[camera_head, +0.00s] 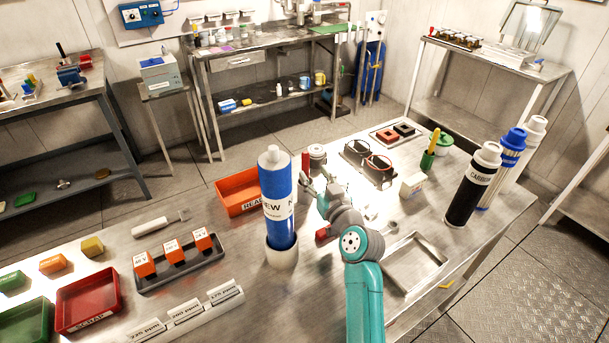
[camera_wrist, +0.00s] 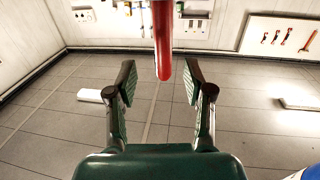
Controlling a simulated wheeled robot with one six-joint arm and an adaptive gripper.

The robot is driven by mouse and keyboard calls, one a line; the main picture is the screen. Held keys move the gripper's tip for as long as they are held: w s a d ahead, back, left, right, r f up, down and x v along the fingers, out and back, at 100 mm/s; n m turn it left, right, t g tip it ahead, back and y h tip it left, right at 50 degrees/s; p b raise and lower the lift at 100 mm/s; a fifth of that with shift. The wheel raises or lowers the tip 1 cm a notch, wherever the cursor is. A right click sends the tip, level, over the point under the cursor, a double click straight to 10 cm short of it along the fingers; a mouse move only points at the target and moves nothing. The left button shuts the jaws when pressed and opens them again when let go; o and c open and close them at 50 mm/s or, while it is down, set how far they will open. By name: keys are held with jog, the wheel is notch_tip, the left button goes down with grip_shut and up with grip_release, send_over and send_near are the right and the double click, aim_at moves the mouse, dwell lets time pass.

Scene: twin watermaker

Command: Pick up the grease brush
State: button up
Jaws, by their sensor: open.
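A red handle (camera_wrist: 163,45), which I take to be the grease brush, comes down from the top edge of the wrist view. Its rounded end lies between the fingertips of my gripper (camera_wrist: 158,85), with clear gaps on both sides. My gripper is open and empty. In the head view the red handle (camera_head: 305,164) stands close beside my gripper (camera_head: 312,188), near a pale jar. The brush's other end cannot be made out. A yellow-handled tool (camera_head: 434,139) stands in a green holder farther right.
A tall blue cartridge (camera_head: 278,205) stands in a white cup just left of my arm. An orange bin (camera_head: 236,193) sits behind it. An empty metal tray (camera_head: 418,262) lies at the front right.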

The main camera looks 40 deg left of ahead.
aim_at(307, 164)
jog(key=shift+r+x, duration=0.2)
jog(key=shift+x, duration=1.3)
jog(key=shift+r+x, duration=0.15)
jog(key=shift+x, duration=1.3)
jog(key=shift+s+a, duration=0.1)
jog(key=shift+s, duration=0.05)
grip_shut()
